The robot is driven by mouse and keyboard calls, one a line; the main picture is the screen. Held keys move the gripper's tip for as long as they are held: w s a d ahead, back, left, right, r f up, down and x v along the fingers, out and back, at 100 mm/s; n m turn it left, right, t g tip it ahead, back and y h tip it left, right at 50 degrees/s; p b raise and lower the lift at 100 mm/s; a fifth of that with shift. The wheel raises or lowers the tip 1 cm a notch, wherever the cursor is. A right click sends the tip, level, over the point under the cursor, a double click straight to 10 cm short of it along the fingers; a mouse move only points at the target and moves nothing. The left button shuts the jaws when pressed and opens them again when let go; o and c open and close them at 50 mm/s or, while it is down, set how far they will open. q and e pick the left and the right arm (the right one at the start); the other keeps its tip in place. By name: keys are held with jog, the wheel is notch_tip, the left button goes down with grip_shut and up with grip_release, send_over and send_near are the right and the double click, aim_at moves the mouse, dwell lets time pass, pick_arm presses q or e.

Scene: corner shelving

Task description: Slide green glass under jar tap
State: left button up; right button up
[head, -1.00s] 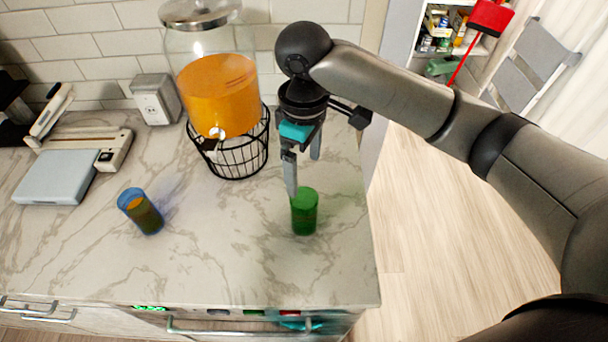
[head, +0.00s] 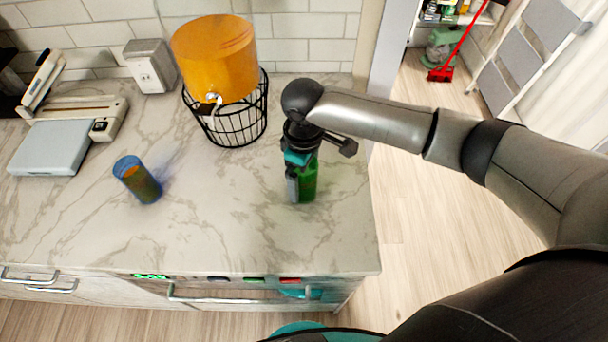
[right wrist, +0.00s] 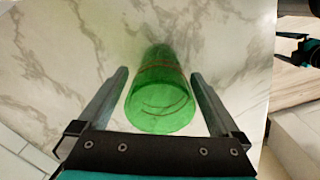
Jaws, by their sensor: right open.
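The green glass (head: 309,184) stands on the marble counter, right of and nearer than the jar. My right gripper (head: 296,192) is low at the glass and partly covers it in the head view. In the right wrist view, the green glass (right wrist: 160,95) lies between the two spread fingers of my right gripper (right wrist: 160,74), with a gap on each side. The jar (head: 215,62) holds orange liquid and sits on a black wire stand (head: 238,125). Its tap (head: 213,98) faces the front. My left gripper is not in view.
A blue glass (head: 137,180) with dark contents stands on the counter at left. A grey box (head: 150,66), a scale (head: 50,150) and a cream-coloured appliance (head: 105,120) are farther back. The counter between glass and stand is clear. The counter ends right of my gripper.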

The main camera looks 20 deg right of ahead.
jog(key=shift+f, duration=0.1)
jog(key=shift+c, duration=0.4)
jog(key=c, duration=1.5)
